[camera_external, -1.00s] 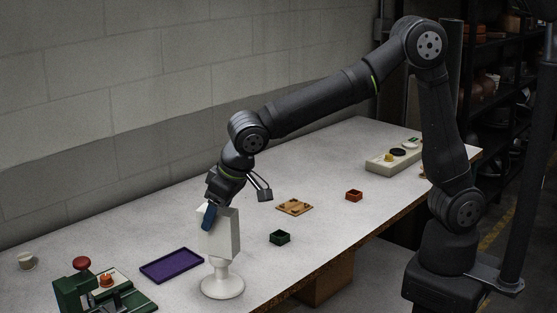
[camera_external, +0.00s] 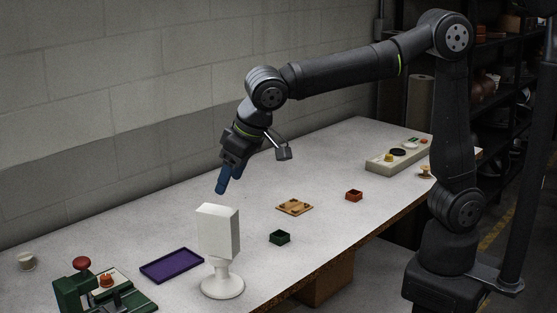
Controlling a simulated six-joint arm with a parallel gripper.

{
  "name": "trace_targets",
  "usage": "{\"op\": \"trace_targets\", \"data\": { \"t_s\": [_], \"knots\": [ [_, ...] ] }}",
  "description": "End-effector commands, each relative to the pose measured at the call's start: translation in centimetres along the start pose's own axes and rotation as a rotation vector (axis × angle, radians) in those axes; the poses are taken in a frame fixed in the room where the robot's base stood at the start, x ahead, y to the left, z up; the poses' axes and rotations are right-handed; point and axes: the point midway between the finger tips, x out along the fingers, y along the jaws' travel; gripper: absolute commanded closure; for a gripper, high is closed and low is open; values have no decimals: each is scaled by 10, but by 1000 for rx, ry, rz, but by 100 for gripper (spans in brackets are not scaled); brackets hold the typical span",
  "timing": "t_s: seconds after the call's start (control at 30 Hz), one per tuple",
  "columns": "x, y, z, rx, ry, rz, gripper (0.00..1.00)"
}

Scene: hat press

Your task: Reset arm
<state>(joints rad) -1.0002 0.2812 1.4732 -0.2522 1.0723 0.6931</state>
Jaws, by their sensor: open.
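My gripper (camera_external: 223,187) hangs in the air above and slightly behind the white block-topped stand (camera_external: 220,232), with its blue fingers pointing down. The fingers are apart from the stand and hold nothing that I can see. The jaws are open, though the gap between the fingers is hard to see from here. The white stand is upright on the table, its round foot (camera_external: 222,287) near the front edge.
A green press (camera_external: 75,293) with a red knob stands at the front left, beside a purple tray (camera_external: 172,265). A white cup (camera_external: 26,261) is far left.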

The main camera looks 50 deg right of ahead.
Motion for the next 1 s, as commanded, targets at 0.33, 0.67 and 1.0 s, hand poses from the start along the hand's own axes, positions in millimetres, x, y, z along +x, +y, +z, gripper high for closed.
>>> {"op": "trace_targets", "data": {
  "t_s": [0.33,0.67,1.0],
  "knots": [
    [47,1,1,0,-4,4,38],
    [114,1,1,-1,-3,4,38],
    [89,0,-13,0,2,-1,38]
  ]
}}
